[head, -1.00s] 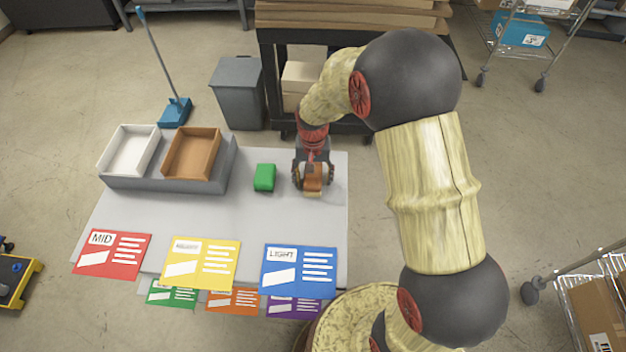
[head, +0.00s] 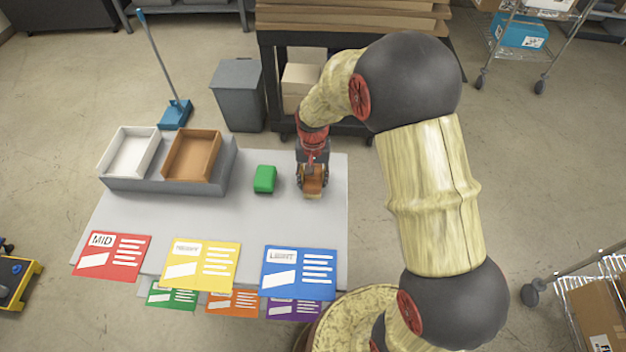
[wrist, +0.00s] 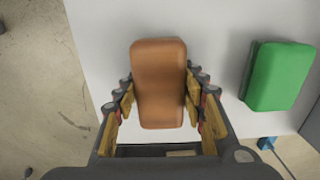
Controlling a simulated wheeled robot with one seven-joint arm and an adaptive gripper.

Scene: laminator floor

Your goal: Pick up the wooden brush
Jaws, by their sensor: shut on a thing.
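The wooden brush (head: 313,183) is a brown block with rounded edges and a paler lower part. It is at the right side of the grey table (head: 220,225). My gripper (head: 312,178) is shut on it, with a finger on each long side. In the wrist view the brush (wrist: 158,80) lies between the two fingers of my gripper (wrist: 160,110). I cannot tell whether its underside touches the table.
A green block (head: 265,179) lies on the table left of my gripper. A white tray (head: 115,166) and a brown tray (head: 178,176) sit in a grey holder (head: 150,184) at the back left. Coloured cards, including a blue one (head: 298,290), line the front edge.

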